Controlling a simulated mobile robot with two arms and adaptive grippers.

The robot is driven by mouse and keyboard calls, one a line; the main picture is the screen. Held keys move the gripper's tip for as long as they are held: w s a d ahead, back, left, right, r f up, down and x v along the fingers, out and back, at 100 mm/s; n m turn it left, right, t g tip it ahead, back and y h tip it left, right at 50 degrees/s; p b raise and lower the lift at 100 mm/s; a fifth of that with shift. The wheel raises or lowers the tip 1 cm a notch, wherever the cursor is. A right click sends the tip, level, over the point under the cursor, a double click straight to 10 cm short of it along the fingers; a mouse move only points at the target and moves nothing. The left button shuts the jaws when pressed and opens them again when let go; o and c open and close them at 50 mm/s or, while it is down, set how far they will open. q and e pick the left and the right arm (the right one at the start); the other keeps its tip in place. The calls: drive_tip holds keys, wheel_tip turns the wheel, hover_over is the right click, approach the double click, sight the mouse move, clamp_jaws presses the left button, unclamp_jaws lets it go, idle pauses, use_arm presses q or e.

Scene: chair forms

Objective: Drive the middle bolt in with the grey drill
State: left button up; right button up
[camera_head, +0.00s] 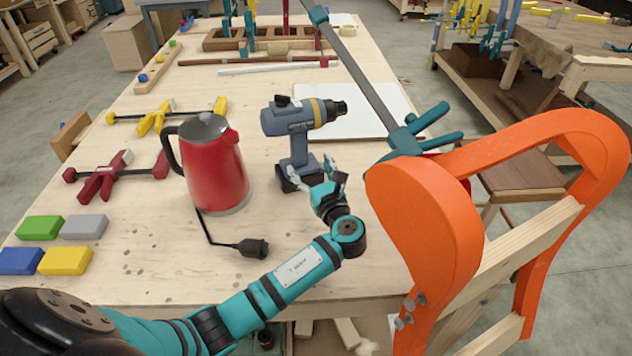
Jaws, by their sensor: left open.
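The grey drill (297,130) stands upright on the wooden workbench, with its chuck pointing right. My left gripper (312,172) is open at the drill's lower handle and battery base, which it partly hides. I cannot tell whether its fingers touch the drill. The orange chair form (430,220) stands at the bench's right edge. Bolts stick out of its lower left part; the middle bolt (409,304) sits between an upper and a lower one. My right gripper is not in view.
A red kettle (213,165) stands left of the drill, its black plug (254,248) lying in front. A teal bar clamp (408,138) reaches over the bench beside the chair form. Red and yellow clamps and coloured blocks lie at left. A white board (365,112) lies behind the drill.

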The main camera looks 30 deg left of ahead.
sight(301, 138)
use_arm(q)
drive_tip(key=x, duration=0.6)
drive_tip(key=shift+x, duration=0.8)
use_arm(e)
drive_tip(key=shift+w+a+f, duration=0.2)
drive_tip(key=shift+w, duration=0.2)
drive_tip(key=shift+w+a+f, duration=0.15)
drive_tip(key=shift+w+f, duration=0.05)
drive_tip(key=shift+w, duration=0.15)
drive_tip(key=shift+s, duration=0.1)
use_arm(q)
drive_tip(key=shift+c, duration=0.6)
clamp_jaws()
drive_tip(key=shift+r, duration=0.25)
drive_tip(key=shift+w+r+p, duration=0.15)
drive_tip(key=shift+r+p, duration=0.15)
drive_tip(key=shift+p, duration=0.05)
drive_tip(key=shift+r+p, duration=1.65)
drive_tip(key=shift+p, duration=0.25)
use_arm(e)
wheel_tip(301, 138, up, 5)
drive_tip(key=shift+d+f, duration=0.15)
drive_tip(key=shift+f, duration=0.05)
